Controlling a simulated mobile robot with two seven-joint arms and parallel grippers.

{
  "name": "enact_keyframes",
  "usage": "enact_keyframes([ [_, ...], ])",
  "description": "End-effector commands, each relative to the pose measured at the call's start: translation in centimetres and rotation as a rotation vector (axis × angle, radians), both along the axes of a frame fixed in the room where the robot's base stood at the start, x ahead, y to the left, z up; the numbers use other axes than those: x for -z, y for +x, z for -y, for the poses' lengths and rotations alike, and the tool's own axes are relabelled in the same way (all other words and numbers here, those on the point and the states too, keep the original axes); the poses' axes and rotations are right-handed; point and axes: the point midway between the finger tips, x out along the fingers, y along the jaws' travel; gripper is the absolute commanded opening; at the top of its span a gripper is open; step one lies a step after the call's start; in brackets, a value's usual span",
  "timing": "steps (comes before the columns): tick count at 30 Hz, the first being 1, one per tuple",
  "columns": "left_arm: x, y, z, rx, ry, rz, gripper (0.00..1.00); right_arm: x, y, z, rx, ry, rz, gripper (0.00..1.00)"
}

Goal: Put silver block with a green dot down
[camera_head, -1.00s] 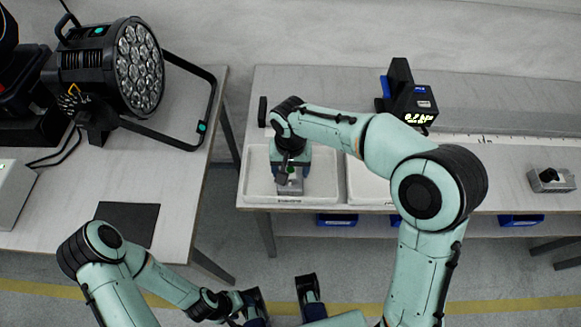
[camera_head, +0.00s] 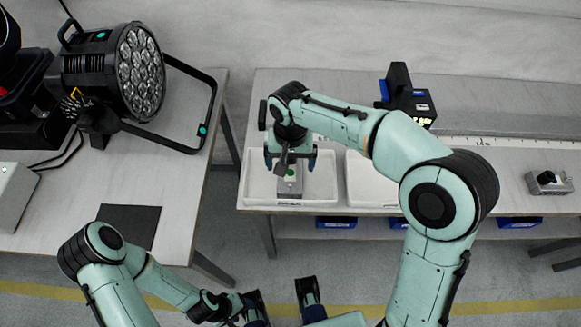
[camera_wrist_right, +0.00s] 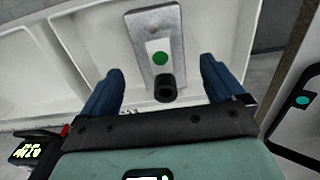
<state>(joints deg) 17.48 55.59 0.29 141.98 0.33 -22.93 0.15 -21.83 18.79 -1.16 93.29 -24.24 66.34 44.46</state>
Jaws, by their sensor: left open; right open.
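The silver block with a green dot (camera_head: 290,184) lies in the left white tray (camera_head: 322,188), near its front wall. The right wrist view shows the block (camera_wrist_right: 170,28) with its green dot and a black knob between the fingers, with room on both sides. My right gripper (camera_head: 290,165) is open over the block and does not hold it. It also shows in the right wrist view (camera_wrist_right: 163,85). My left gripper (camera_head: 282,301) is open and empty at the bottom of the head view, away from the benches.
A second white tray (camera_head: 362,190) stands to the right, partly behind my right arm. A black and blue device with a display (camera_head: 408,98) stands behind. Another silver block (camera_head: 549,182) sits at the far right. A black stage light (camera_head: 120,75) stands on the left table.

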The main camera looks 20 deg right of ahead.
Motion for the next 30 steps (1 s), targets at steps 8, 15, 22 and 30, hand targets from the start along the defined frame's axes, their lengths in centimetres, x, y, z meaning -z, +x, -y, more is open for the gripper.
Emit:
enact_keyframes([
  [8,-0.9,-0.3,0.0,0.002,-0.002,-0.013,0.6,-5.6,0.1,-0.1,-0.001,0.001,0.003,0.95],
  [15,-1.0,-0.4,0.0,0.003,-0.002,-0.017,0.6,-7.1,0.0,-0.1,-0.001,0.0,0.0,0.95],
  [22,-1.0,-0.4,0.0,0.002,-0.002,-0.017,0.6,-7.1,-0.1,0.0,-0.001,0.0,-0.001,0.95],
  [30,-1.0,-0.4,0.0,0.003,-0.002,-0.017,0.6,-7.0,0.0,0.0,-0.001,0.0,0.0,0.95],
])
